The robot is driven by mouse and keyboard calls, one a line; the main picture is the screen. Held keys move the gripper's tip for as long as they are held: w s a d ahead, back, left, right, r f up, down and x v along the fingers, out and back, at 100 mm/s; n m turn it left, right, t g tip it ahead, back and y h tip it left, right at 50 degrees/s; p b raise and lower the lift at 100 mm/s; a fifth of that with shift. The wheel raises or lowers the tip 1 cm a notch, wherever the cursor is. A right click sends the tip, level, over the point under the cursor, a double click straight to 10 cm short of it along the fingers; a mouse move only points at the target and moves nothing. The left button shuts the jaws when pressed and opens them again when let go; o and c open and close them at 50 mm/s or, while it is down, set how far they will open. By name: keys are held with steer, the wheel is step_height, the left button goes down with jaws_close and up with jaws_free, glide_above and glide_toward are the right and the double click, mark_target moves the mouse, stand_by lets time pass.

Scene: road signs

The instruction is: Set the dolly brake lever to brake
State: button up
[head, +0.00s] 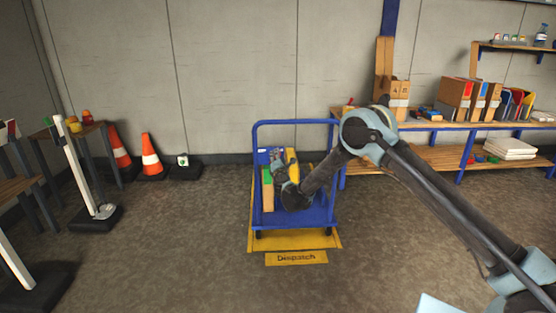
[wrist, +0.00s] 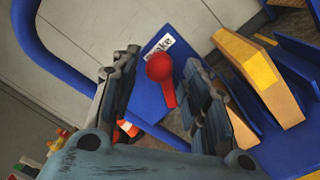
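The blue dolly (head: 320,215) stands on a yellow floor marking, its push handle (head: 295,122) toward the wall. In the wrist view, a blue plate (wrist: 152,100) carries a red lever with a round red knob (wrist: 160,68). A white label (wrist: 158,48) beside the knob is partly covered; its visible letters look like the end of "Brake". My gripper (wrist: 160,64) is open, with one finger on each side of the lever in this view; I cannot tell whether either touches it. In the head view, my gripper (head: 280,166) is over the dolly and hides the lever.
Tan and yellow board-like pieces (wrist: 262,75) stand on the dolly close to my right finger. A "Dispatch" floor sign (head: 296,258) lies in front. Traffic cones (head: 151,157) stand at left; a loaded shelf (head: 440,125) is at right. The front floor is mostly clear.

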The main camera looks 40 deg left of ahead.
steer(key=shift+d, duration=0.1)
steer(key=v, duration=1.1)
steer(key=shift+s+d, duration=0.25)
steer(key=shift+d, duration=0.05)
steer(key=shift+f, duration=0.1)
